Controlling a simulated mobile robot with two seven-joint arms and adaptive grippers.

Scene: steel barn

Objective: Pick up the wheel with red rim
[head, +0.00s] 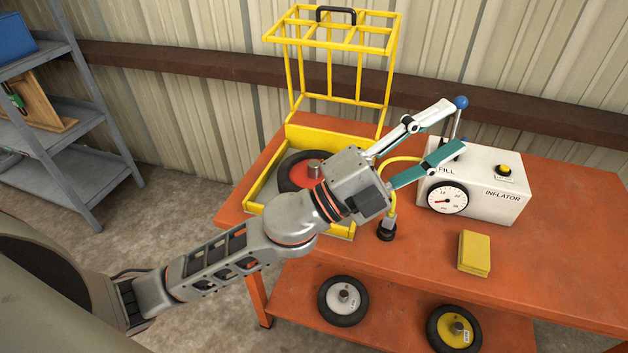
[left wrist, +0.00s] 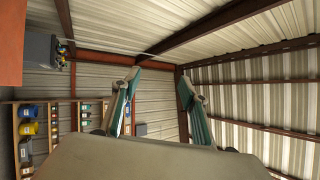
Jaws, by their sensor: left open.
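The wheel with red rim (head: 297,172) lies in the yellow cage's tray (head: 255,205) on the orange table. It has a black tyre and a grey hub, and my left arm hides its right part. My left gripper (head: 457,124) is open and empty, above the table to the right of the wheel, in front of the inflator in the picture. In the left wrist view its two teal-padded fingers (left wrist: 157,88) stand apart with nothing between them; the wheel does not show there. My right gripper is not in view.
The white inflator box (head: 483,186) with a gauge stands on the orange table (head: 570,215), beside a yellow block (head: 474,253). A wheel with grey rim (head: 343,300) and one with yellow rim (head: 454,329) lie on the lower shelf. A grey rack (head: 75,170) stands left.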

